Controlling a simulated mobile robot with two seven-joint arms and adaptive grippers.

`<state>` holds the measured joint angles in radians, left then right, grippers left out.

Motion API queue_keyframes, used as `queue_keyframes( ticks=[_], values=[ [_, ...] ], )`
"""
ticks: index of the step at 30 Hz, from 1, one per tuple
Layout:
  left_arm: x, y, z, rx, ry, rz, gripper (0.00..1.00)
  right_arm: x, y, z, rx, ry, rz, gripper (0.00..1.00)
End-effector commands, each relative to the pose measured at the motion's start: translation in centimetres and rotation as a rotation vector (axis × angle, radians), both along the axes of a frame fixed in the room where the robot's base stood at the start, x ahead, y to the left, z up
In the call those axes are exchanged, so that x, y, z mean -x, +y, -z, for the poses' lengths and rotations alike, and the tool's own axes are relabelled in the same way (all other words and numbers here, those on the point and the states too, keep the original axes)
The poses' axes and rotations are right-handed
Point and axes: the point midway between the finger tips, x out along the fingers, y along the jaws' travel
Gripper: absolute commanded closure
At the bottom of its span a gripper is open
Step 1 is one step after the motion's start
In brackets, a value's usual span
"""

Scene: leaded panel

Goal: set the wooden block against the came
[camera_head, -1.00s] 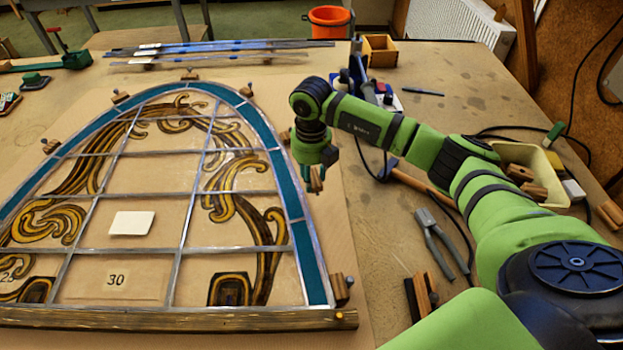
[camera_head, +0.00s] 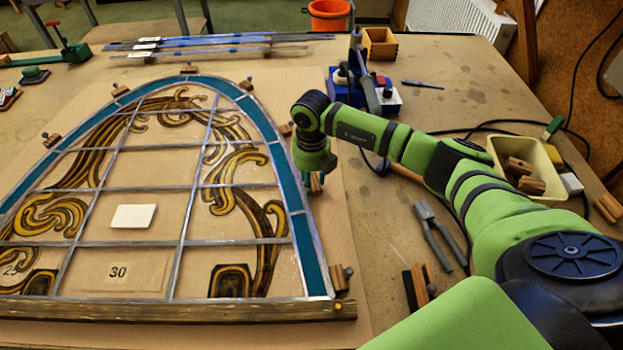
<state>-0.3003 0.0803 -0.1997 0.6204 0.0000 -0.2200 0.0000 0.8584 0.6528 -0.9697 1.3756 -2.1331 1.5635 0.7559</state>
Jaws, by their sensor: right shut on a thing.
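The leaded panel (camera_head: 150,243) lies on the table at left, with a blue-green glass border bounded by grey lead came (camera_head: 306,226). My right gripper (camera_head: 316,181) is just outside the right side of this curved edge, pointing down. It is shut on a small wooden block (camera_head: 317,186), mostly hidden by the fingers. The block is close beside the outer came; I cannot tell whether they touch. My left gripper is not in view.
Small wooden blocks with pins stand around the panel, including one (camera_head: 287,130) above my gripper and one (camera_head: 342,278) at lower right. A wooden batten (camera_head: 180,310) runs along the bottom. Pliers (camera_head: 440,235) and a cream tub (camera_head: 527,160) lie to the right.

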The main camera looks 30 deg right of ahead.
Motion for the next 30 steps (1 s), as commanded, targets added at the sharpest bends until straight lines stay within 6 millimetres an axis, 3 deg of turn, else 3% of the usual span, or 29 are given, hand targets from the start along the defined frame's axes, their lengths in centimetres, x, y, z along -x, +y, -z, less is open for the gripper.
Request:
queue_keyframes(
  ticks=[1,2,3,17,20,21,30],
  values=[
    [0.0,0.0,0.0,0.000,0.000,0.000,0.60,0.2,0.0,0.3,0.002,0.007,0.000,0.53],
    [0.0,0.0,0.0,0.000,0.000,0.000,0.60,0.2,0.0,0.3,0.002,0.007,-0.001,0.41],
    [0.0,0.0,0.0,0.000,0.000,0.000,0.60,0.3,0.0,0.3,0.001,0.008,-0.001,0.37],
    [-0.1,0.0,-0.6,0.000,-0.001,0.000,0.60,0.3,0.1,-0.4,-0.001,0.009,-0.002,0.37],
    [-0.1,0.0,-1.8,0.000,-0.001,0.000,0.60,0.2,0.1,-1.7,-0.001,0.008,-0.002,0.37],
    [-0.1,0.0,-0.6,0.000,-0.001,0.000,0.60,0.1,0.1,-1.8,0.000,0.003,-0.002,0.37],
    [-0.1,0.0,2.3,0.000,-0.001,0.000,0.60,0.1,0.1,-8.5,0.000,-0.001,-0.003,0.37]
  ],
)
